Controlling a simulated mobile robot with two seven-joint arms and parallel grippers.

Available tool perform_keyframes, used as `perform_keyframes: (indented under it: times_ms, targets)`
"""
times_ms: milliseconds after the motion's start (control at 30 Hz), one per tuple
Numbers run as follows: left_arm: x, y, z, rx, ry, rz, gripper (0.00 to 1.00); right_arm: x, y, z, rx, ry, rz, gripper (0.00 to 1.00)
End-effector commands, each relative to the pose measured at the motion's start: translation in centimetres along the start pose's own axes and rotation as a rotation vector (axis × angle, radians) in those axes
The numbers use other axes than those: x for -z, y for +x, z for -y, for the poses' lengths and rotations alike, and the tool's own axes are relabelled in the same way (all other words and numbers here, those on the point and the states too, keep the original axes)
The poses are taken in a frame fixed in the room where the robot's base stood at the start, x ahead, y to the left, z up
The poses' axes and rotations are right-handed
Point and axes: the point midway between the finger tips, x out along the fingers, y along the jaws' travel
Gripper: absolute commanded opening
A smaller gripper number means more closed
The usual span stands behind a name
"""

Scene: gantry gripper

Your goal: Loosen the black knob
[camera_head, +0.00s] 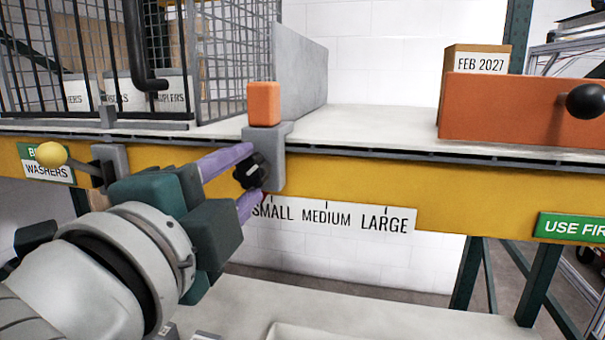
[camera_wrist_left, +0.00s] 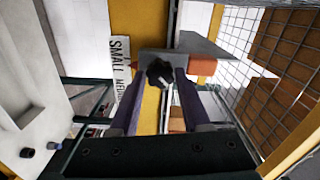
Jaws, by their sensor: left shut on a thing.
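The black knob (camera_head: 250,171) sits on the front of a grey clamp block (camera_head: 279,162), which is mounted on the yellow rail (camera_head: 345,188). The block carries an orange piece (camera_head: 263,104) on top. My left gripper (camera_head: 247,178) comes in from the left, with one purple finger above the knob and one below. It is shut on the knob. In the left wrist view the knob (camera_wrist_left: 160,73) shows between the ends of the two fingers. The block stands by the SMALL end of the size label (camera_head: 331,215). My right gripper is not in view.
A wire cage (camera_head: 235,60) with labelled bins stands behind at the left. A yellow ball knob (camera_head: 51,155) is on the rail's left part. An orange box front (camera_head: 500,108) with a black ball knob (camera_head: 586,101) is at the right. A pale shelf (camera_head: 340,310) lies below.

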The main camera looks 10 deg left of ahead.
Motion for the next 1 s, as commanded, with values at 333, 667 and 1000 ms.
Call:
perform_keyframes:
  times_ms: [333, 667, 1000]
  targets:
    - [0.0, 0.0, 0.1, 0.0, -0.329, 0.001, 0.0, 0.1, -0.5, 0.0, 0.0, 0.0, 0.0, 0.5]
    - [0.0, 0.0, 0.1, 0.0, -0.614, 0.0, 0.0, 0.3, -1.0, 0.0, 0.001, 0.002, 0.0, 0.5]
    - [0.0, 0.0, 0.1, 0.001, -0.795, -0.001, 0.0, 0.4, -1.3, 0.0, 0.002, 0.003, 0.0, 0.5]
